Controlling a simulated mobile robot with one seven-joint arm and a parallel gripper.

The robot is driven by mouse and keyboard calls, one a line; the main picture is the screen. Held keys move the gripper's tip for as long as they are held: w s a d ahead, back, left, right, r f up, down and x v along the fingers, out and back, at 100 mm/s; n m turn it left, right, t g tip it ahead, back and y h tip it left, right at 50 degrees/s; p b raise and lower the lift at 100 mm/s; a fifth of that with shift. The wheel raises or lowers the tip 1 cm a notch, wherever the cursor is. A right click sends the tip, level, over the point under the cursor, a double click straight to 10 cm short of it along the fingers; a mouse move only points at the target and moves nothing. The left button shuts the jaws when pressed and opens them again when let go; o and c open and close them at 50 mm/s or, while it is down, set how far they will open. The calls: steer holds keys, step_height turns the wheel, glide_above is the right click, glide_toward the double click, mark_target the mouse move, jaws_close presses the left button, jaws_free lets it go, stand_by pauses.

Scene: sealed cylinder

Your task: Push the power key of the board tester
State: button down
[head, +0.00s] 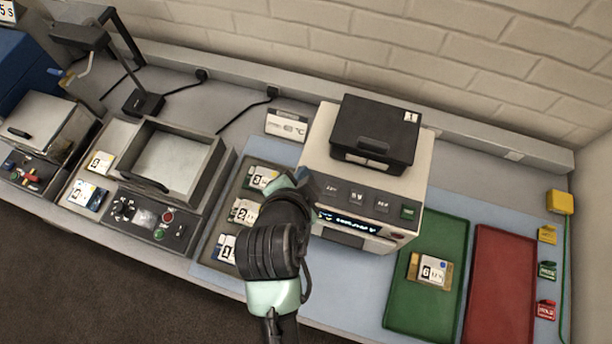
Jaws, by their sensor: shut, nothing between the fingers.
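The board tester (425,180) is a beige box with a black lid (375,130) on top, marked 1. Its sloped front panel holds a row of keys: several dark ones (357,196) and a green one (408,212) at the right end. The key labels are too small to read, so I cannot tell which is the power key. A lit display (348,221) is below the keys. My gripper (308,186) is shut and empty, at the left end of the panel. My arm hides the panel's left part, and I cannot tell whether the fingertips touch it.
A grey tray (254,163) with numbered boards lies left of the tester, partly behind my arm. A green mat (440,240) with board 6 (430,270) and a red mat (500,270) lie right. An open-topped grey machine (215,160) stands further left. A brick wall backs the bench.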

steer(key=shift+r, duration=0.15)
step_height(320, 180, up, 6)
steer(key=p, duration=0.6)
